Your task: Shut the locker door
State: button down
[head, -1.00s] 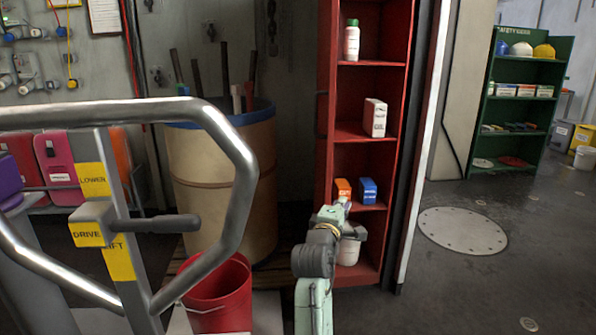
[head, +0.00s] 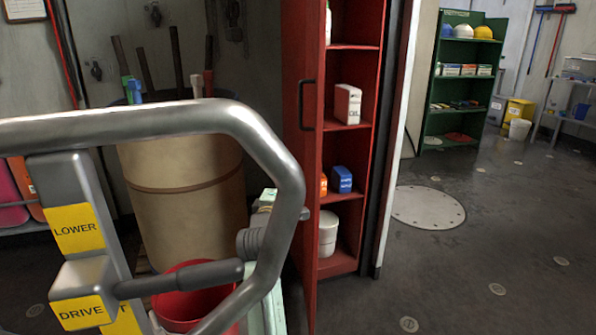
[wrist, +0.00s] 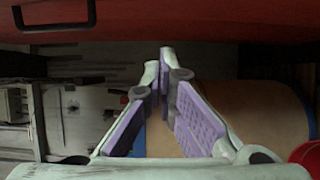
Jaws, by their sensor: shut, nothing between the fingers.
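The red locker (head: 349,87) stands in the middle of the head view with its shelves exposed. Its red door (head: 305,180) is open on the left side, seen at a steep angle, with a black handle (head: 307,105) on its outer face. In the wrist view the red door (wrist: 200,18) spans the top, and its handle (wrist: 52,18) is at the upper left. My gripper (wrist: 160,72) is shut and empty, its fingertips pointing toward the door; contact cannot be told. In the head view my arm is left of the door, and the rail hides part of it.
A metal rail (head: 283,170) crosses the near left. A tan barrel (head: 186,185) and a red bucket (head: 180,287) stand left of the door. A white tub (head: 328,232) and boxes sit in the locker. The floor at right is clear up to the green shelf (head: 462,94).

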jog(key=w+d+p, duration=0.3)
jog(key=w+d, duration=0.2)
jog(key=w, duration=0.4)
jog(key=shift+w+d, duration=0.2)
jog(key=shift+d, duration=0.15)
